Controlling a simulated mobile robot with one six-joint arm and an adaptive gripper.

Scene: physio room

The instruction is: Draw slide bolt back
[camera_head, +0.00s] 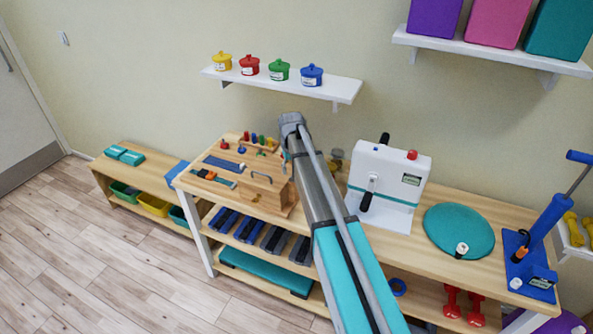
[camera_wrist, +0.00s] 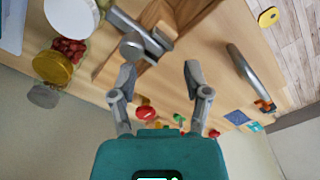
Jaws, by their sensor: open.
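The wooden activity board (camera_head: 222,190) stands on the left end of the bench. In the wrist view a grey metal bolt (camera_wrist: 150,42) with a rounded knob lies along the wooden edge of the board, just beyond my left-hand finger. My gripper (camera_wrist: 160,75) is open, its two fingers apart, with nothing between them. The left-hand finger's tip is close to the knob; I cannot tell if they touch.
A curved metal handle (camera_wrist: 245,72) is to the right of my gripper. A jar with a yellow lid (camera_wrist: 52,66) is at the left. In the head view a white box with a black crank (camera_head: 390,175) stands right of my arm, and a shelf with coloured pots (camera_head: 284,83) hangs above.

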